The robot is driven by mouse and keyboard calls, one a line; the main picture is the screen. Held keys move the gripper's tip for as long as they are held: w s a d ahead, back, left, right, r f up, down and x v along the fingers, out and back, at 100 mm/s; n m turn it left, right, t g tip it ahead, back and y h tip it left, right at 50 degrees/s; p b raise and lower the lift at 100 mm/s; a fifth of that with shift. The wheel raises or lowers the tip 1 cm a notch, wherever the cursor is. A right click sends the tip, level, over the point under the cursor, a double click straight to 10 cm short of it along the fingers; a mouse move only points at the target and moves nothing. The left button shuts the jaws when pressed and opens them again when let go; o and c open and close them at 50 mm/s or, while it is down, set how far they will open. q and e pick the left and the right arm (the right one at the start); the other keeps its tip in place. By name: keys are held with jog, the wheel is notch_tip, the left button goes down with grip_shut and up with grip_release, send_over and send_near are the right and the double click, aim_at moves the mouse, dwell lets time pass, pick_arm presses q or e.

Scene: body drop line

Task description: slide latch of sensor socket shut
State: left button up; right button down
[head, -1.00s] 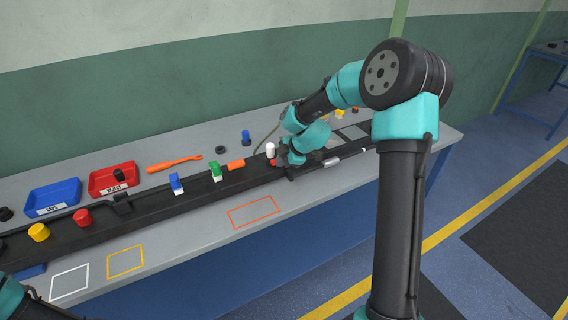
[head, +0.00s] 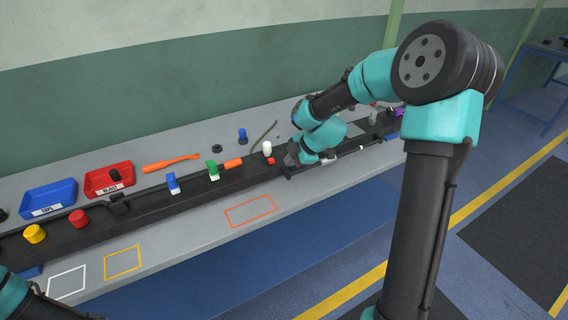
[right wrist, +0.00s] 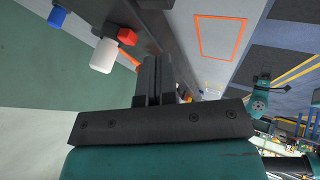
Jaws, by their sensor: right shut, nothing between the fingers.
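A white cylinder (head: 267,148) stands on the black line with a small red part (head: 271,160) beside its foot. In the right wrist view the white cylinder (right wrist: 104,55) and a red knob (right wrist: 127,37) show left of the fingers. I cannot tell for sure which part is the sensor socket's latch. My right gripper (head: 288,172) is low over the line, just right of the white cylinder. Its fingers (right wrist: 153,75) are together and empty in the right wrist view; contact cannot be made out. My left arm shows only at the lower left corner, without fingertips.
A green-and-white block (head: 213,170) and a blue-and-white block (head: 172,183) stand on the line to the left. Red (head: 86,190) and blue (head: 24,206) trays and an orange tool (head: 171,163) lie behind it. The orange-outlined bench area (head: 250,211) in front is clear.

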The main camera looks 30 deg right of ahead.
jog(key=v, duration=0.6)
jog(key=shift+s, duration=0.1)
